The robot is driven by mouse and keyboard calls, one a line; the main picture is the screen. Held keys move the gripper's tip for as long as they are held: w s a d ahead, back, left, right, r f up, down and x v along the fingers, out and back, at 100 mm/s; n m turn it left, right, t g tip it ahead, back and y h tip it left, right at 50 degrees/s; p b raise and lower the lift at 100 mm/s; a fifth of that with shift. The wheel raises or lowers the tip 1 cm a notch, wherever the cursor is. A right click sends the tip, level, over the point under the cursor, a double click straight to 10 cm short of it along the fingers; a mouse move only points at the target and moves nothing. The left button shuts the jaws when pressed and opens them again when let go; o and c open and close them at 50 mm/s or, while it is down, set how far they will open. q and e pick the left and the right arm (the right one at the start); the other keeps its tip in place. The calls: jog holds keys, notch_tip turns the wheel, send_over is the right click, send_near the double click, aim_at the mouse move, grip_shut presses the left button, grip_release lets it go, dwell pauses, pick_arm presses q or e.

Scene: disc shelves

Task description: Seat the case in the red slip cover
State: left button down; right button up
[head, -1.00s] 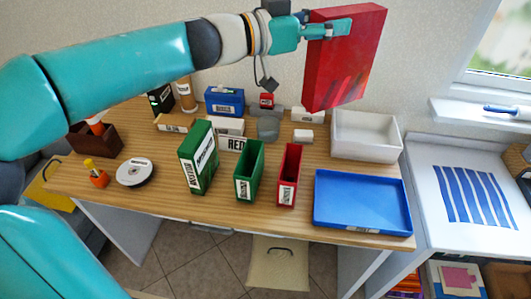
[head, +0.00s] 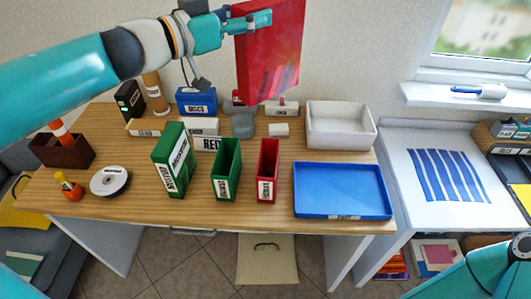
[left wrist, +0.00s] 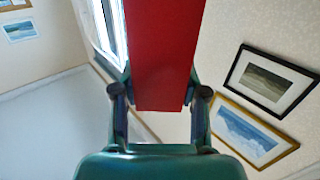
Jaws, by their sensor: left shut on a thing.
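The red case (head: 270,55) is held in my left gripper (head: 259,20), which is shut on it near its top. The case hangs roughly upright in the air, its upper end cut off by the head view's top edge. In the left wrist view, the case (left wrist: 162,55) sits between the two fingers (left wrist: 160,98). The red slip cover (head: 267,172) stands upright on the table, its open top facing up and a white label on its front. In the head view the case appears above and behind it, apart from it. My right gripper is not in view.
A green slip cover (head: 226,170) stands left of the red one, with a green case (head: 174,158) beyond it. A blue tray (head: 342,212) lies to the right. Behind are a white bin (head: 341,125), a "RED" sign (head: 208,144) and a grey block (head: 243,125).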

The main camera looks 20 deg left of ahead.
aim_at(243, 89)
pick_arm(q)
notch_tip(243, 89, down, 14)
jog(key=b, duration=0.6)
notch_tip(243, 89, down, 5)
jog(key=shift+f+b, duration=0.15)
jog(key=shift+b, duration=0.75)
jog(key=shift+f+b, duration=0.45)
jog(key=shift+f, duration=0.2)
jog(key=c, duration=0.6)
grip_release()
jog(key=shift+r, duration=0.1)
